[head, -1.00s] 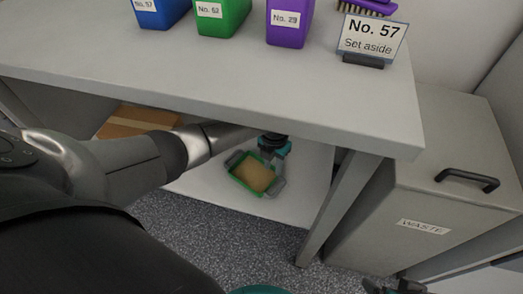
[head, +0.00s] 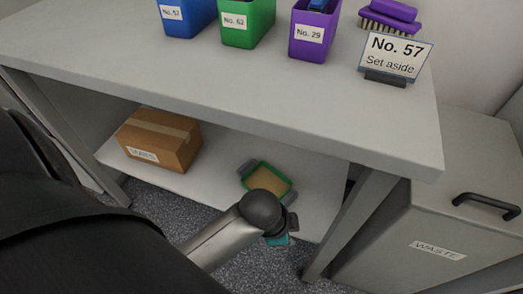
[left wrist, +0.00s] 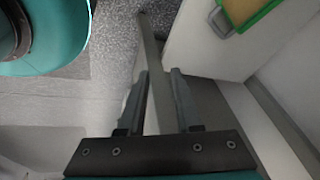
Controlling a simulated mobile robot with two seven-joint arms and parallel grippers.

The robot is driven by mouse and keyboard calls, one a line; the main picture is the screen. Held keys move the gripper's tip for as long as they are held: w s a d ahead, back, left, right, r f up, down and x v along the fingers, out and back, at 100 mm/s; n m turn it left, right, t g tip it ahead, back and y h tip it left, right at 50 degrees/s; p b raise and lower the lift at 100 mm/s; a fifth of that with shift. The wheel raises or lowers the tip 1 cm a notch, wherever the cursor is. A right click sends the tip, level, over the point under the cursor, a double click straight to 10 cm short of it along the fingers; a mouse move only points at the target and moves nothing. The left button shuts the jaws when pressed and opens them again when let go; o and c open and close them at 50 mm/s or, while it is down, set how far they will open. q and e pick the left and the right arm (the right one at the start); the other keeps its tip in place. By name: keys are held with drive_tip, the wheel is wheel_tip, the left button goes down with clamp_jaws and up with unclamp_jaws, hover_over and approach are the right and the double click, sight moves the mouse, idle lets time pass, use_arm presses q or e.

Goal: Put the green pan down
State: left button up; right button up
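The green pan (head: 268,178), with grey handles and tan contents, sits on the lower shelf (head: 222,170) under the bench, near its right end. My left arm partly covers its front side. My left gripper (head: 288,224) is in front of the pan, apart from it, near the shelf's front edge. A corner of the pan (left wrist: 246,14) shows there at the top right, on the white shelf. My right gripper is not in view.
A cardboard box (head: 160,140) stands on the lower shelf at left. A bench leg (head: 345,225) and a waste bin (head: 425,235) are at right. The bench top (head: 270,85) overhangs the shelf and holds blue, green and purple bins, a brush and a sign.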

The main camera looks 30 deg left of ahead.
use_arm(q)
drive_tip(key=s+a+r+n+t+y, duration=0.1)
drive_tip(key=s+a+r+n, duration=0.2)
drive_tip(key=n, duration=0.5)
drive_tip(key=shift+s+a+r+n+y, duration=0.35)
drive_tip(key=shift+s+a, duration=0.2)
drive_tip(key=shift+a, duration=0.3)
